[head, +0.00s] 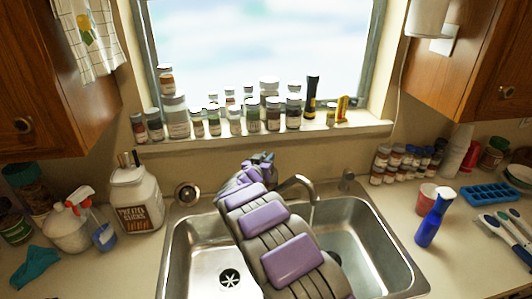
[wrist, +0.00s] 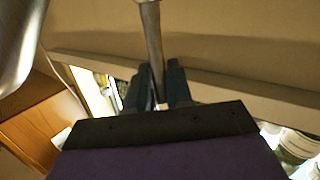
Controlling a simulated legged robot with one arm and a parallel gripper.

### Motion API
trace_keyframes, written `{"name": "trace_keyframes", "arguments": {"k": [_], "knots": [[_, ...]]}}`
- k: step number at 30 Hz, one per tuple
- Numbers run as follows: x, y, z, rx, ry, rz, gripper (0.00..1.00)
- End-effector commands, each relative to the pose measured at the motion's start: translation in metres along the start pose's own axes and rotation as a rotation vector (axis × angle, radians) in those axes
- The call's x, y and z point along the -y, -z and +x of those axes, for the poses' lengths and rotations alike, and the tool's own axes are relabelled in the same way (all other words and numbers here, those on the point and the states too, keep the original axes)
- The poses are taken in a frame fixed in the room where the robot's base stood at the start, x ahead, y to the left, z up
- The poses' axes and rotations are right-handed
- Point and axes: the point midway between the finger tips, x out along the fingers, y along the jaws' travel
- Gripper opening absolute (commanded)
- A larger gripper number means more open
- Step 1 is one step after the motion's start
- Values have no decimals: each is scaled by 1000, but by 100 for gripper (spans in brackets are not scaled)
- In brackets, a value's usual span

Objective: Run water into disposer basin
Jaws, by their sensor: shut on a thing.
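A double steel sink has a left basin (head: 188,262) with a dark drain (head: 230,279) and a right basin (head: 372,232), partly hidden by my arm. The faucet spout (head: 298,182) curves over the right basin. A thin pale line below its tip looks like running water. My gripper (head: 263,160) is at the back of the sink, behind the spout. In the wrist view, my gripper (wrist: 160,88) has its dark fingers shut on a slim metal rod, which looks like the faucet handle (wrist: 154,45). The handle is hidden in the head view.
A white jug (head: 137,203) and a spray bottle (head: 70,225) stand left. Several jars line the windowsill (head: 260,137).

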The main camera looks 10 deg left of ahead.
Motion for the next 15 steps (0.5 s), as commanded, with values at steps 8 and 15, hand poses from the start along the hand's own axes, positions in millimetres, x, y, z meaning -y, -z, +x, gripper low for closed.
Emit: {"name": "trace_keyframes", "arguments": {"k": [8, 15], "knots": [[1, 7, 3, 63, 11, 7, 0], [0, 10, 7, 115, 19, 15, 0]]}}
